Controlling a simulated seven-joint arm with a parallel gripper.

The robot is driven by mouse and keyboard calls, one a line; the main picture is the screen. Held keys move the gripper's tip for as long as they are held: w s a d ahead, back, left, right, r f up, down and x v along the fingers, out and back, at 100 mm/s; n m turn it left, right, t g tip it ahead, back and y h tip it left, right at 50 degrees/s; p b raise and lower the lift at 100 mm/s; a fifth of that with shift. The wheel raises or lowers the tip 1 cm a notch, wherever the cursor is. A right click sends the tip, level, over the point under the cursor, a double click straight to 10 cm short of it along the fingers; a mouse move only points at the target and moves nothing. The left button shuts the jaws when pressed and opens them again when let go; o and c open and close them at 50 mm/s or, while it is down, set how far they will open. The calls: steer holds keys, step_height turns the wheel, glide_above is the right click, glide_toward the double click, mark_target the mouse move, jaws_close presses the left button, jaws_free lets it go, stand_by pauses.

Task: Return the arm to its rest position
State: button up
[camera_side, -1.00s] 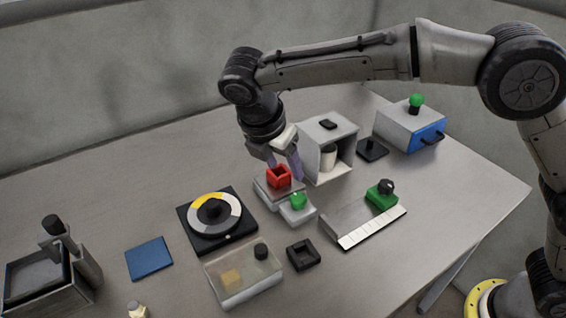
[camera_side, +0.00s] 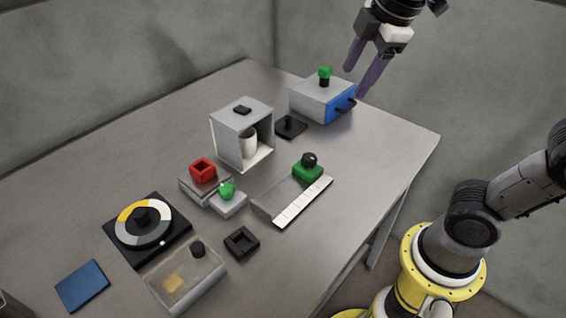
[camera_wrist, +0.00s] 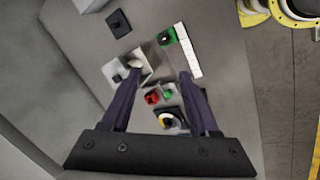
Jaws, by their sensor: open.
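My gripper (camera_side: 355,82) is raised at the upper right of the side view. Its two purple fingers are apart with nothing between them. It appears above and beyond the table's right end, near the grey box with the blue drawer front (camera_side: 341,108). In the wrist view my gripper (camera_wrist: 160,78) points down toward the table, its fingers spread and empty. A red open-topped block (camera_side: 203,170) sits on a small grey stand beside a green button (camera_side: 227,191), well away from my gripper.
The grey table (camera_side: 340,210) carries an open-fronted cabinet with a white cup (camera_side: 248,143), a dial on a black base (camera_side: 146,214), a clear-lidded box (camera_side: 186,279), a white strip with a green block (camera_side: 307,169), a black square frame (camera_side: 241,242) and a blue pad (camera_side: 82,286).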

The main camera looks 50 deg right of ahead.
steer(key=s+f+m+t+y, duration=0.1)
steer(key=s+f+m, duration=0.8)
steer(key=s+m, duration=0.1)
steer(key=shift+f+m+y, duration=0.3)
steer(key=shift+m, duration=0.4)
